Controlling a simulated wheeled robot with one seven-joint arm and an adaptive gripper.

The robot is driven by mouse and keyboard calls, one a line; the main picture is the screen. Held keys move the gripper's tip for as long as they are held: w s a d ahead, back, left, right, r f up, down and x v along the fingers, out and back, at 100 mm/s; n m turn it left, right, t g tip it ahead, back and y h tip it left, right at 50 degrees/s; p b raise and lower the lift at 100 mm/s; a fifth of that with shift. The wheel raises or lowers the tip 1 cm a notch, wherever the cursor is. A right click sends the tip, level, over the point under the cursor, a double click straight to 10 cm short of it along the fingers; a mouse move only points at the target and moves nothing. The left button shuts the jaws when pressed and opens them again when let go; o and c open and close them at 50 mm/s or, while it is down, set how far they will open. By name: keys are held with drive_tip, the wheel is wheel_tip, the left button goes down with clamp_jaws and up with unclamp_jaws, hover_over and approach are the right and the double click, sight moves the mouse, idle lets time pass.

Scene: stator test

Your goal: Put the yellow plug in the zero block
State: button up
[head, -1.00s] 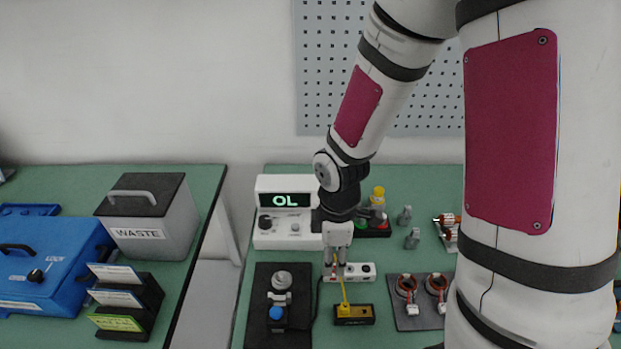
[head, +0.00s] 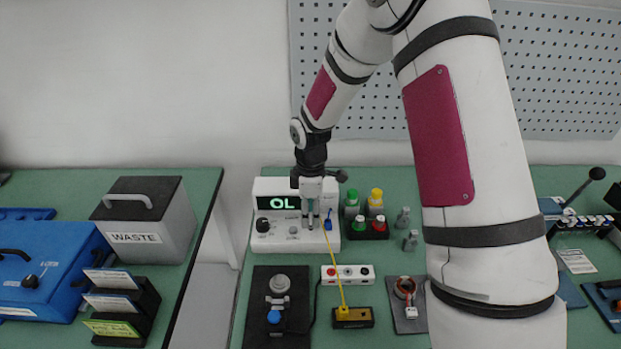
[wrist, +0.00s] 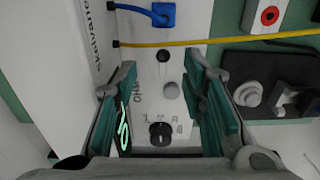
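The yellow plug (head: 343,312) sits on the left part of a small black block (head: 366,318) in the head view; its depth in the block cannot be made out. Its yellow cable (head: 334,262) runs back to the white meter (head: 263,240), which reads OL. The block's label is too small to read, so I cannot tell if it is the zero block. My gripper (head: 311,222) is over the meter's front, well behind the plug. In the wrist view my gripper (wrist: 161,72) is open, with nothing between its fingers. The yellow cable also crosses there (wrist: 225,41).
A blue plug (head: 328,223) is at the meter's right side. A white strip with round sockets (head: 358,282) lies between meter and black block. A dark plate with a clamp (head: 262,300) is left of the block, and a coil (head: 405,287) is right. Bottles (head: 376,203) stand behind.

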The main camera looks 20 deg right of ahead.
drive_tip(key=shift+s+f, duration=0.25)
drive_tip(key=shift+f, duration=1)
drive_tip(key=shift+w+r, duration=0.15)
drive_tip(key=shift+w, duration=0.05)
wheel_tip(320, 180, up, 13)
drive_tip(key=shift+b, duration=0.4)
drive_tip(key=s+r+m+t, duration=0.3)
drive_tip(key=s+r+m, duration=0.7)
drive_tip(key=s+r, duration=0.8)
drive_tip(key=s+m+t, duration=0.2)
drive_tip(key=s+m, duration=0.2)
drive_tip(key=s, duration=0.4)
drive_tip(key=shift+s+d, duration=0.2)
drive_tip(key=shift+s, duration=0.2)
